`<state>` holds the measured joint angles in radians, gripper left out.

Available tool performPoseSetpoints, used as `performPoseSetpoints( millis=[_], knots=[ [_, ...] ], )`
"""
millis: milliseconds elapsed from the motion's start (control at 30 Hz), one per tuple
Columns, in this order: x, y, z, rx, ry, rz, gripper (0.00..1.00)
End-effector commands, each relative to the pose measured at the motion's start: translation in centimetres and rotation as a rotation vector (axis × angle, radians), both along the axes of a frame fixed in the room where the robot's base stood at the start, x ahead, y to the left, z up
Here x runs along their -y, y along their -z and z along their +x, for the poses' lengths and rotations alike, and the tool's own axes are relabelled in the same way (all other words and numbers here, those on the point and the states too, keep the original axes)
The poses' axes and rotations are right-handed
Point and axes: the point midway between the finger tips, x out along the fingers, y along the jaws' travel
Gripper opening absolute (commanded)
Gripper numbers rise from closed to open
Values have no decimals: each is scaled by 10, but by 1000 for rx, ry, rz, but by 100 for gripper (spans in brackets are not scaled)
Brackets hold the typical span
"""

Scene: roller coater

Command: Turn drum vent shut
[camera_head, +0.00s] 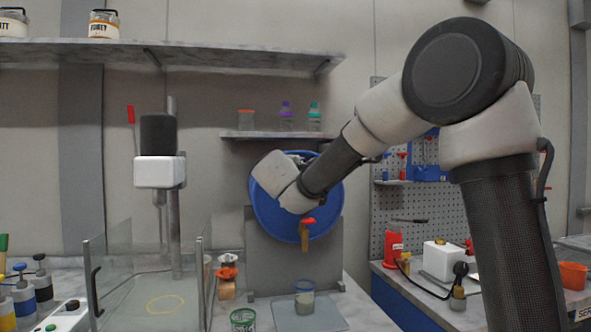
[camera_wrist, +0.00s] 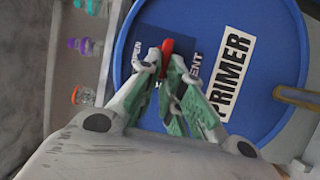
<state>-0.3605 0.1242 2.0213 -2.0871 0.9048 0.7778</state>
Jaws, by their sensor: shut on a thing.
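A blue drum (camera_head: 264,212) lies on its side on a grey stand, its round face toward me; it fills much of the wrist view (camera_wrist: 262,30). Its face has a white PRIMER label (camera_wrist: 234,72) and a dark blue vent plate (camera_wrist: 200,48) with partly covered lettering; "OPEN" is partly legible. My gripper (camera_wrist: 165,62) is shut on the red vent lever (camera_wrist: 167,47), whose end shows between the fingertips. The fingers hide the rest of the lever and part of the plate. In the head view my wrist covers the vent.
A brass tap (camera_head: 305,238) with a red handle juts from the drum's lower face, close to my wrist. A cup (camera_head: 305,303) stands below it on a flat plate (camera_head: 333,318). Bottles (camera_head: 286,120) stand on a small shelf above. A glass-sided enclosure (camera_head: 105,272) is to the left.

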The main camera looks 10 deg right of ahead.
Motion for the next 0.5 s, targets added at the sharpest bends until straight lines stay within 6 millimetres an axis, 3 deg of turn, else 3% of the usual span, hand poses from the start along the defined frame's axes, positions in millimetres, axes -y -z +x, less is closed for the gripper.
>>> performPoseSetpoints(
  millis=[500],
  knots=[
    [0, 3, 0, -3, 0, -44, 0]
  ],
)
